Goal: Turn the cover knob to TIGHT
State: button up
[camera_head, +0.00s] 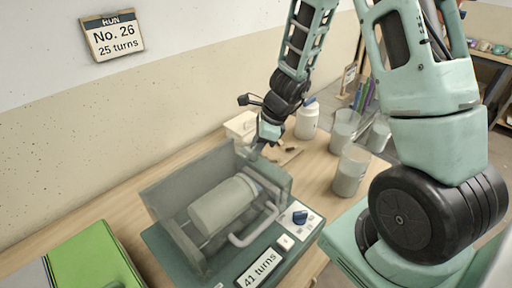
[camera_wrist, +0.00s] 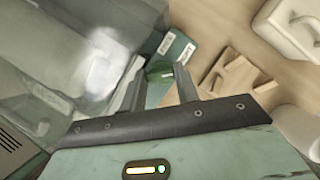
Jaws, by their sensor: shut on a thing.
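My gripper (camera_head: 258,148) is at the far right end of the grey jar mill, pointing down beside its cover (camera_head: 165,190). In the wrist view, my gripper (camera_wrist: 160,72) has its two fingers on either side of a small green cover knob (camera_wrist: 159,76) with a white mark, and is shut on it. Two white labels, one (camera_wrist: 167,42) and another (camera_wrist: 187,54), sit on a green plate near the knob; their words are too small to read surely. I cannot tell which label the mark points to. The knob is hidden in the head view.
A pale jar (camera_head: 222,205) lies inside the mill. The front panel has a blue knob (camera_head: 300,217) and a "41 turns" display (camera_head: 258,268). A wall sign (camera_head: 112,36) reads "RUN No. 26, 25 turns". A bucket (camera_head: 351,172) and a lidded jar (camera_head: 307,121) stand to the right.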

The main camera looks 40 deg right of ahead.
jog(key=o, duration=1)
jog(key=shift+a+r, duration=0.1)
